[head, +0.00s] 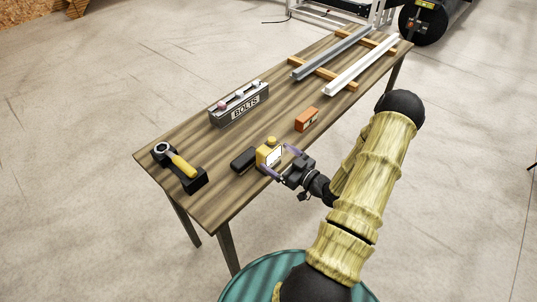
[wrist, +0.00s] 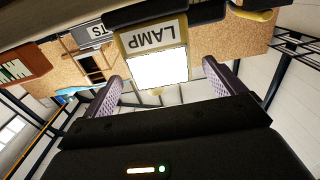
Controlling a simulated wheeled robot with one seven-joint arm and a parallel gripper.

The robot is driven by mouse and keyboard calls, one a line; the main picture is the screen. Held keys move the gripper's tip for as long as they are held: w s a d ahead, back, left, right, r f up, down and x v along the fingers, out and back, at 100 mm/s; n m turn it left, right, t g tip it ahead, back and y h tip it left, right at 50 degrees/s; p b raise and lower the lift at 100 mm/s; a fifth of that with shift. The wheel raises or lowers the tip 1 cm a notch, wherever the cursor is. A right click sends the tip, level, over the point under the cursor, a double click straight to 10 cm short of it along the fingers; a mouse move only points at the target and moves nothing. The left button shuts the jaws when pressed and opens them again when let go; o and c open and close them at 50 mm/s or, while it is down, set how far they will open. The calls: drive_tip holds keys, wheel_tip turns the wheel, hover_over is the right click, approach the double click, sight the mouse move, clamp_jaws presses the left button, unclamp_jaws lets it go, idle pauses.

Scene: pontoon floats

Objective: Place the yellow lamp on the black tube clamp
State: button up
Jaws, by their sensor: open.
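The yellow lamp (head: 264,157) stands on the wooden table near its front edge. In the wrist view the lamp (wrist: 155,64) shows its white face and a LAMP label. My gripper (head: 279,160) is open in front of the lamp, with one finger towards each side of it. I cannot tell whether the fingers touch it. A low black block (head: 243,159), which looks like the black tube clamp, lies on the table just left of the lamp. I cannot tell from the picture whether the two touch.
A black holder (head: 196,184) with a yellow-handled tool (head: 184,166) is at the table's left end. A grey BOLTS box (head: 240,108) stands behind. An orange box (head: 307,119) is to the right. Long metal bars (head: 362,65) lie on wooden strips at the far end.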

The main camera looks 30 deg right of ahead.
drive_tip(key=b+v, duration=0.1)
drive_tip(key=v, duration=0.4)
drive_tip(key=shift+s+d, duration=0.1)
drive_tip(key=shift+s, duration=0.15)
